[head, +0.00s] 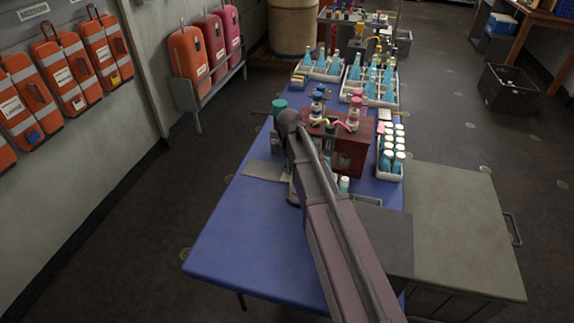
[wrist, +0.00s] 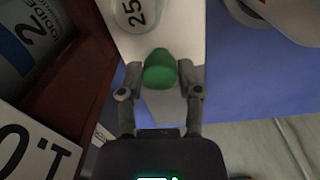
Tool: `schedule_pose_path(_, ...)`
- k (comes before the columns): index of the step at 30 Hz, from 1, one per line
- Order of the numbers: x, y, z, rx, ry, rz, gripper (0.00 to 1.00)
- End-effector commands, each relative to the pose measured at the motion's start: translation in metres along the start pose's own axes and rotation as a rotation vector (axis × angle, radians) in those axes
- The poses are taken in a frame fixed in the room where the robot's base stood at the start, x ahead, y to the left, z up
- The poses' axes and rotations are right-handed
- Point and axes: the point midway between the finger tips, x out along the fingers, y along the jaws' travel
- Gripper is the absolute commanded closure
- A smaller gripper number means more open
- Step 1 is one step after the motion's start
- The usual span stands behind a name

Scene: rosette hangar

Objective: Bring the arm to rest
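My arm (head: 335,215) reaches out over the blue table (head: 240,235) in the head view, its far end beside a dark red-brown box (head: 352,152). The arm hides most of my gripper there. In the wrist view my gripper (wrist: 162,75) has its two fingers spread apart. A rounded green piece (wrist: 160,70) shows between the fingertips, close to both; I cannot tell whether they touch it. Just beyond it is a clear round vessel marked "25" (wrist: 133,12). In the head view a green top (head: 279,106) shows left of the arm's end.
Racks of blue bottles (head: 370,85) stand at the table's back, and a white tray of white-capped bottles (head: 391,155) at its right. A grey cabinet (head: 460,225) adjoins the right side. The table's front left is clear. Orange cases (head: 70,70) hang on the left wall.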

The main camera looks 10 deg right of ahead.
Motion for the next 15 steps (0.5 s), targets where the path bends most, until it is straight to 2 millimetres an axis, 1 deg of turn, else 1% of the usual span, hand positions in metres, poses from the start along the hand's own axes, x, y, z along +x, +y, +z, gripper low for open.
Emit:
schedule_pose_path(1, 0.0, 0.0016, 0.0036, 0.002, -0.01, 0.006, 0.41)
schedule_pose_path(2, 0.0, 0.0011, 0.003, 0.001, -0.01, 0.006, 0.32)
schedule_pose_path(3, 0.0, 0.0006, 0.002, 0.0, -0.009, 0.006, 0.21)
schedule_pose_path(15, -0.0001, -0.0026, -0.0031, -0.006, -0.005, 0.004, 0.21)
